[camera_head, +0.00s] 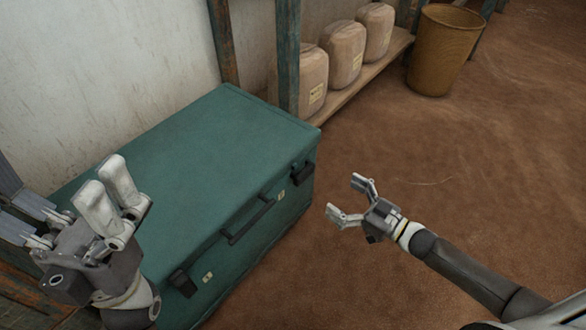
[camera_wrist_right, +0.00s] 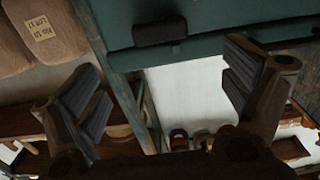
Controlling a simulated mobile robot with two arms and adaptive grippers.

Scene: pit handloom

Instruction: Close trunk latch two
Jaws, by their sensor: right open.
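A green trunk (camera_head: 190,165) stands against the wall with its lid down. Its front has a dark latch near the far corner (camera_head: 303,171), a dark latch near the close end (camera_head: 183,283) and a handle (camera_head: 248,220) between them. Which one is latch two is not marked. My right gripper (camera_head: 344,196) is open and empty, in front of the trunk and apart from it. In the right wrist view a dark latch (camera_wrist_right: 160,32) shows on the trunk beyond the open fingers (camera_wrist_right: 165,85). My left gripper (camera_head: 103,174) is over the trunk's left part, its fingers apart and empty.
A wooden post (camera_head: 288,60) stands just behind the trunk's far end. The earth floor (camera_head: 450,160) right of the trunk is clear.

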